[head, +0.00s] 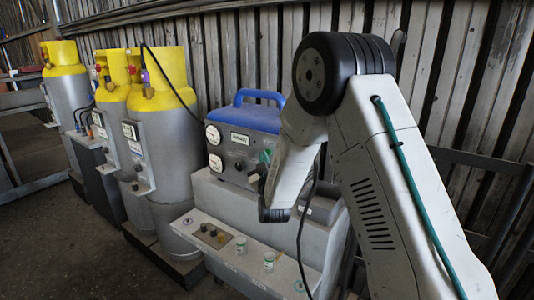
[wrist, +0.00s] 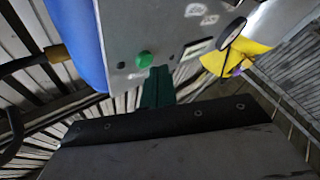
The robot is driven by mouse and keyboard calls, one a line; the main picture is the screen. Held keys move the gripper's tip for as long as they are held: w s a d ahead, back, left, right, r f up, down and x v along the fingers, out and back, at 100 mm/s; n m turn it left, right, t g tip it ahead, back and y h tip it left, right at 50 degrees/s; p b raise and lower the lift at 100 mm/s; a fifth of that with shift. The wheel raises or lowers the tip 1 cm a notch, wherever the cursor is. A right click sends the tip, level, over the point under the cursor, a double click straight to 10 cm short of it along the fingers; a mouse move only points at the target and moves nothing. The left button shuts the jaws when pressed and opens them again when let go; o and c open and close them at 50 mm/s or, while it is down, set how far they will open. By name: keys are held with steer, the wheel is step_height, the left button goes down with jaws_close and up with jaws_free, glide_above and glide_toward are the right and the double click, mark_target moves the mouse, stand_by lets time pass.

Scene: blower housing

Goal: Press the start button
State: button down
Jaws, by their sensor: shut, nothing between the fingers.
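The green start button (wrist: 144,59) is a round cap on the grey panel (wrist: 170,22) of the blower housing. In the head view the green button (head: 266,155) shows at the panel's right side, beside my arm. My gripper (wrist: 159,70) shows as a dark green shut finger pair, with nothing held. Its tip is just below and right of the button in the wrist view. A small gap seems to lie between them, but I cannot tell whether they touch. In the head view my arm hides part of the panel's right side.
The machine has a blue top with a handle (head: 259,97), gauges (head: 213,134) and a label. Yellow-topped grey cylinders (head: 165,140) stand to its left. A grey ledge (head: 240,255) with small jars (head: 269,262) and knobs lies below. A corrugated wall stands behind.

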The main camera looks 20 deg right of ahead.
steer(key=shift+d, duration=0.1)
steer(key=shift+w+d, duration=0.25)
steer(key=shift+d, duration=0.05)
stand_by(0.6)
steer(key=shift+s+a, duration=0.25)
steer(key=shift+a, duration=0.15)
steer(key=s+a, duration=0.3)
steer(key=a, duration=0.2)
steer(key=shift+s, duration=0.25)
stand_by(0.4)
stand_by(0.5)
